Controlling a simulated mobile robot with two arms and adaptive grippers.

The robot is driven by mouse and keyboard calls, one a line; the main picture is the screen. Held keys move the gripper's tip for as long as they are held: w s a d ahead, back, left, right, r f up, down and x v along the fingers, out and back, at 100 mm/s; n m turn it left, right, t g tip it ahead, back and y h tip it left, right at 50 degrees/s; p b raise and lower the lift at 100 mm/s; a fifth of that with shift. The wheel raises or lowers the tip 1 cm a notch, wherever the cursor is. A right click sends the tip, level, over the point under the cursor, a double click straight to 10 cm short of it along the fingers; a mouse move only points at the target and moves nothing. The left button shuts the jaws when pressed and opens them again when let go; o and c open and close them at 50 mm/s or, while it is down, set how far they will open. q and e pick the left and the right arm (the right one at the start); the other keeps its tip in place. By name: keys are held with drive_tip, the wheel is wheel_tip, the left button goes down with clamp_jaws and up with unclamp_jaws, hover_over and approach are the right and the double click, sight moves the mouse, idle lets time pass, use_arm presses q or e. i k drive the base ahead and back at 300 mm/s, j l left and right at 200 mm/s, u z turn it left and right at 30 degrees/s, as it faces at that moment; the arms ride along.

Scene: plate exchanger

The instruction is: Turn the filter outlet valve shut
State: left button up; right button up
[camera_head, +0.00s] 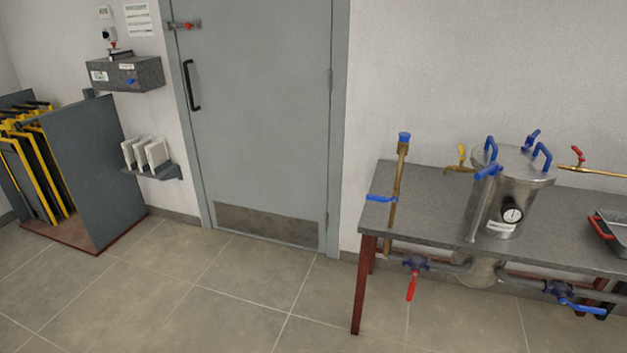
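A steel filter vessel (510,188) with blue lid clamps and a round gauge (512,215) stands on the grey table at the right. On the pipe below the table, a valve with a red lever (411,286) is at the left; its lever hangs down, across the pipe. A valve with a blue lever (581,306) is at the right; its lever lies roughly along the pipe. I cannot read any label saying which is the filter outlet valve. Neither of my grippers is in view.
The table top (425,185) bears a brass standpipe (399,170) with a blue lever, a yellow-handled tap (461,155), a red-handled tap (578,155) and a tray (610,232). A grey door (260,110) is shut. A plate rack (85,165) stands left. The floor between is clear.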

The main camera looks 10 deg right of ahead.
sight(578, 307)
drive_tip(key=z, duration=2.2)
drive_tip(key=i+u, duration=0.15)
drive_tip(key=i, duration=0.4)
drive_tip(key=i+l+u, duration=0.15)
drive_tip(key=i, duration=0.4)
